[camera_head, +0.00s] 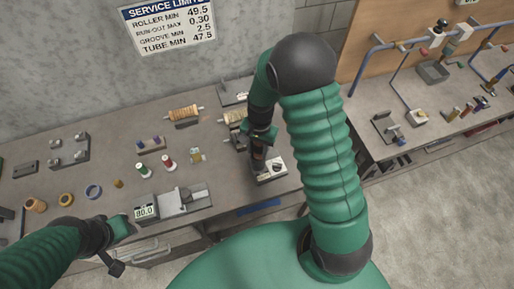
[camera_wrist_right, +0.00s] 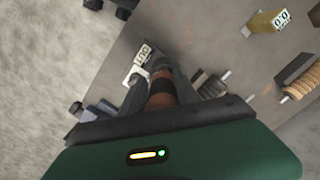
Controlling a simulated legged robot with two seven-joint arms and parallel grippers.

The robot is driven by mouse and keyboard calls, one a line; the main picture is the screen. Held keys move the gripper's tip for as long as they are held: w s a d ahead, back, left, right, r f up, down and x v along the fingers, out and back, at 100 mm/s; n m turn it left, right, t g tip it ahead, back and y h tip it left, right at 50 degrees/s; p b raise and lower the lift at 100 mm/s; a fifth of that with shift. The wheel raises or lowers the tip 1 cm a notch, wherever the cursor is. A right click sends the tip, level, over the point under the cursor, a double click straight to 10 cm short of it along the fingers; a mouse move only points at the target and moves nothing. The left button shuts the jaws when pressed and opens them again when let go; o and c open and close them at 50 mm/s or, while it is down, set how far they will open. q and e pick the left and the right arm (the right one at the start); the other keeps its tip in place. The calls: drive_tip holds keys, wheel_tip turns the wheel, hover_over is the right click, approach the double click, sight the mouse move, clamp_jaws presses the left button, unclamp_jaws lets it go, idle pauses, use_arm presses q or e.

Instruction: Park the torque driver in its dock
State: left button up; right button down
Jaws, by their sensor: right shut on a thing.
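My right gripper (camera_head: 261,138) is shut on the torque driver (camera_head: 259,157), a dark tool with an orange-brown section, and holds it roughly upright over the bench. In the right wrist view the fingers (camera_wrist_right: 160,88) close on both sides of the orange-brown body (camera_wrist_right: 161,95). A pale block with dark parts (camera_head: 271,171), apparently the dock, is at the driver's lower end; it also shows in the wrist view (camera_wrist_right: 141,55). I cannot tell whether the driver is seated or just above it. My left gripper (camera_head: 118,230) is at the bench's front edge, apparently empty; its opening is unclear.
A gauge reading 80.0 (camera_head: 146,212) stands beside a grey fixture (camera_head: 184,199). Spools (camera_head: 168,162), rings (camera_head: 93,191) and copper rollers on stands (camera_head: 184,114) sit on the bench. A second bench (camera_head: 440,110) with tools is at the right, beyond my arm.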

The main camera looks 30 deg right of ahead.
drive_tip(key=shift+f+b, duration=0.45)
drive_tip(key=shift+f, duration=0.2)
idle(0.4)
drive_tip(key=c, duration=0.8)
unclamp_jaws()
drive_tip(key=shift+s+d, duration=0.1)
wheel_tip(320, 180, up, 17)
drive_tip(key=d+b, duration=0.1)
drive_tip(key=b, duration=0.1)
drive_tip(key=s+a+f+n+t+b, duration=0.1)
drive_tip(key=s+a+f+n+b, duration=0.1)
drive_tip(key=f, duration=0.3)
drive_tip(key=s+a+f+n+t+b, duration=0.1)
drive_tip(key=s+a+f+n+b, duration=0.1)
drive_tip(key=s+f+n+b, duration=0.1)
drive_tip(key=s+a+f+n+t+b, duration=0.1)
drive_tip(key=s+a+f+n+b, duration=0.2)
drive_tip(key=f+n, duration=0.2)
wheel_tip(320, 180, down, 3)
drive_tip(key=shift+r+n+h+b, duration=0.1)
drive_tip(key=shift+n+h+b, duration=0.2)
drive_tip(key=shift+h+b, duration=0.1)
